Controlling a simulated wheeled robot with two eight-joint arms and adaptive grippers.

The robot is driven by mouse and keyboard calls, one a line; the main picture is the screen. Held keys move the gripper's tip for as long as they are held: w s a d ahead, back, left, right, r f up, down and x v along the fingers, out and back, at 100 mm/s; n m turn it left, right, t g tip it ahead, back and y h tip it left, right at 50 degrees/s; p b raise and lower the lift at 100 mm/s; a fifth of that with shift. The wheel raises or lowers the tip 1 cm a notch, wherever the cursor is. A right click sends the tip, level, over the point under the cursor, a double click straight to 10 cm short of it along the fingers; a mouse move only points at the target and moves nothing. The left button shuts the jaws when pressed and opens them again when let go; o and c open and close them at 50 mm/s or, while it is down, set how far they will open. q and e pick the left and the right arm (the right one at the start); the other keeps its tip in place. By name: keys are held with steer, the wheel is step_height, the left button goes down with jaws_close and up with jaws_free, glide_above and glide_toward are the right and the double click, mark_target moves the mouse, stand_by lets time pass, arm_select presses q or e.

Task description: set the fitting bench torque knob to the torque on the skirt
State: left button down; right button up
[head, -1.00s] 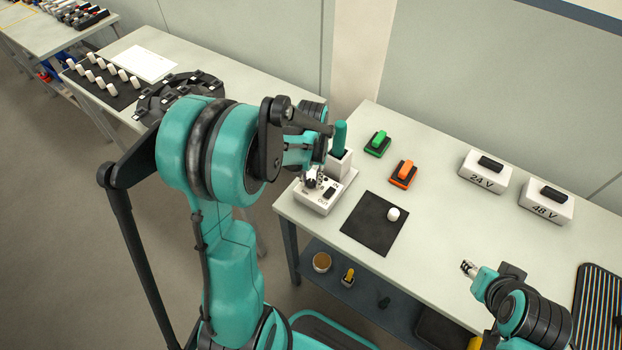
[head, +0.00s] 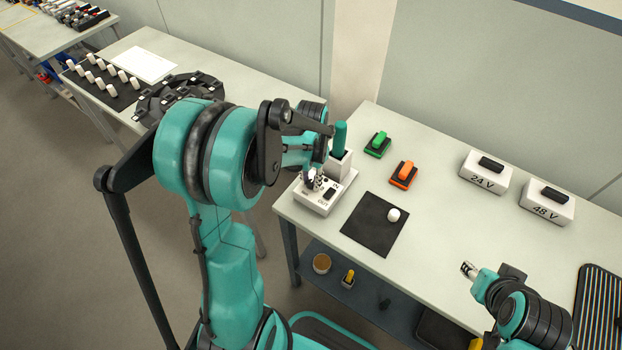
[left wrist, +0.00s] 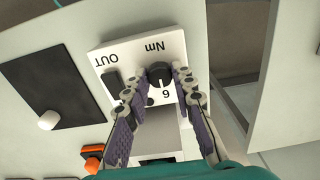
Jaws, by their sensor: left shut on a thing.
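The fitting bench torque knob is a small black knob (left wrist: 159,73) on a white box (head: 318,206) at the bench's left corner. In the left wrist view the box face (left wrist: 132,48) shows "Nm" and "OUT" upside down, and one digit beside the knob that looks like a 6 or an upside-down 9. My left gripper (head: 312,181) is shut on the knob, with a fingertip on each side in the left wrist view (left wrist: 160,79). The knob's pointer is too small to read. A teal-handled tool (head: 340,138) stands in a white holder behind. My right gripper (head: 468,268) hangs above the bench's front, apart from everything.
A black mat (head: 375,226) with a white cylinder (head: 393,215) lies right of the box. Green (head: 377,144) and orange (head: 403,174) blocks stand behind it. Boxes marked 24 V (head: 483,172) and 48 V (head: 544,202) stand farther right. The bench's middle is clear.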

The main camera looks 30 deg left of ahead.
mark_target(311, 183)
arm_select(q)
steer(key=c, duration=1.3)
jaws_free()
steer(key=shift+o, duration=0.2)
step_height(311, 183, up, 12)
steer(key=s+d+n+t+b, duration=0.1)
steer(key=s+d+t, duration=0.6)
steer(key=s+d, duration=0.3)
steer(key=shift+s+d+f+b, duration=0.3)
steer(key=shift+s+f+b, duration=0.05)
steer(key=shift+s, duration=0.3)
